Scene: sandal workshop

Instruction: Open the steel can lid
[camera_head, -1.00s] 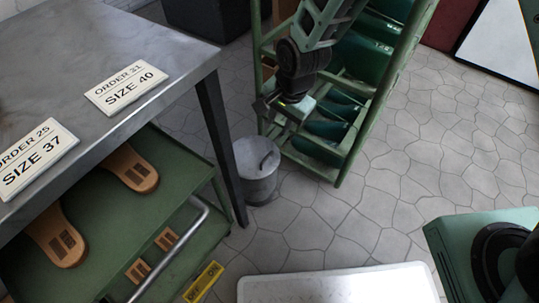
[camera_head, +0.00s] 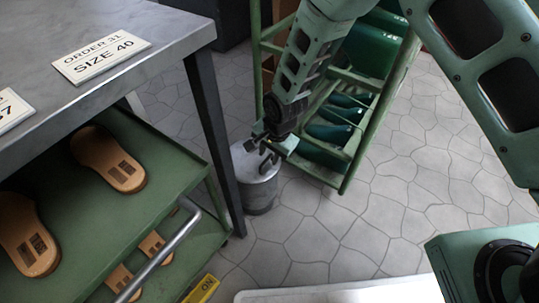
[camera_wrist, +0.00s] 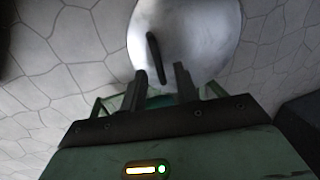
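The steel can (camera_head: 257,188) stands on the floor beside the table leg, with its round lid on top. In the wrist view the lid (camera_wrist: 200,35) fills the upper middle, with a dark bar handle (camera_wrist: 155,57) across it. My gripper (camera_head: 266,146) is just above the lid, and it also shows in the wrist view (camera_wrist: 160,82). Its two fingers are apart with a gap between them, and nothing is held. The handle's near end lies close to that gap; I cannot tell whether they touch.
A steel table (camera_head: 160,22) stands at the left, its leg (camera_head: 214,130) close beside the can. A green shelf cart (camera_head: 110,225) with sandal soles is below it. A green rack (camera_head: 352,150) with green bins stands right behind the can. Open floor (camera_head: 310,220) lies in front.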

